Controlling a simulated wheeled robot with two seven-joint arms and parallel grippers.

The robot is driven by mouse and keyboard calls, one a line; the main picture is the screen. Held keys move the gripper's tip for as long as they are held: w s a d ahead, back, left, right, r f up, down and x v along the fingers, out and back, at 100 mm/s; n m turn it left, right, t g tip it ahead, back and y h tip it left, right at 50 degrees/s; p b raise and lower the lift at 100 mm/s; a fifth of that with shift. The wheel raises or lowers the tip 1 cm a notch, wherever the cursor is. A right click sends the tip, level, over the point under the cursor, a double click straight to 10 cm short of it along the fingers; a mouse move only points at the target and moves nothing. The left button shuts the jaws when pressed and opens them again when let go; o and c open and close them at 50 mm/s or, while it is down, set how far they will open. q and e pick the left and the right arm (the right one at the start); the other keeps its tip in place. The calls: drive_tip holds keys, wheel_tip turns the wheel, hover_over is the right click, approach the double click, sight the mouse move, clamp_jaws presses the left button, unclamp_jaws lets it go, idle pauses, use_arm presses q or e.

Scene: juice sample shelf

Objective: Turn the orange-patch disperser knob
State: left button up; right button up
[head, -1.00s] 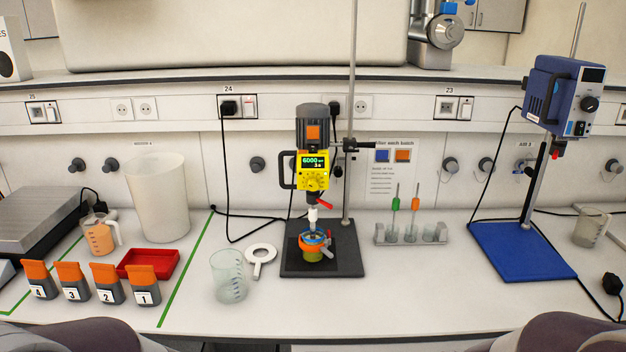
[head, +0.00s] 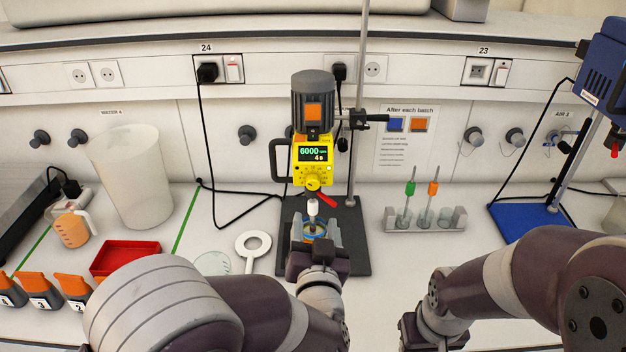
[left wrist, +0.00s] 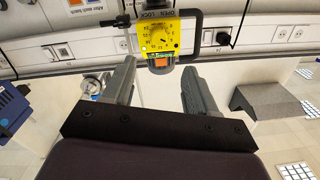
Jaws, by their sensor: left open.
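The disperser (head: 313,100) has a grey motor with an orange patch (head: 314,112) and a yellow control head (head: 330,170). Its display (head: 313,153) reads 6000 and 4 s. The round yellow knob (head: 313,184) sits below the display; in the left wrist view the knob (left wrist: 157,38) appears upside down, beyond my fingertips. My left gripper (head: 315,228) is open below the knob, in front of the lower shaft and vessel, which it partly hides. Its spread fingers (left wrist: 158,75) have nothing between them in the wrist view. My right gripper (head: 422,335) is at the bottom; its fingers are unclear.
A stand rod (head: 360,100) rises behind the disperser, and a red lever (head: 325,201) sticks out below the head.

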sight(313, 186)
use_arm(q)
drive_tip(key=w+p, duration=0.3)
drive_tip(key=w, duration=0.8)
drive_tip(key=shift+w+a, duration=0.15)
drive_tip(key=shift+w, duration=0.1)
drive_tip(key=shift+r, duration=0.1)
drive_tip(key=shift+w+f, duration=0.2)
drive_tip(key=shift+w, duration=0.15)
drive_tip(key=shift+c, duration=0.3)
drive_tip(key=c, duration=1)
use_arm(e)
wheel_tip(313, 186, up, 3)
drive_tip(key=shift+w+r, duration=0.1)
drive_tip(key=shift+r, duration=0.1)
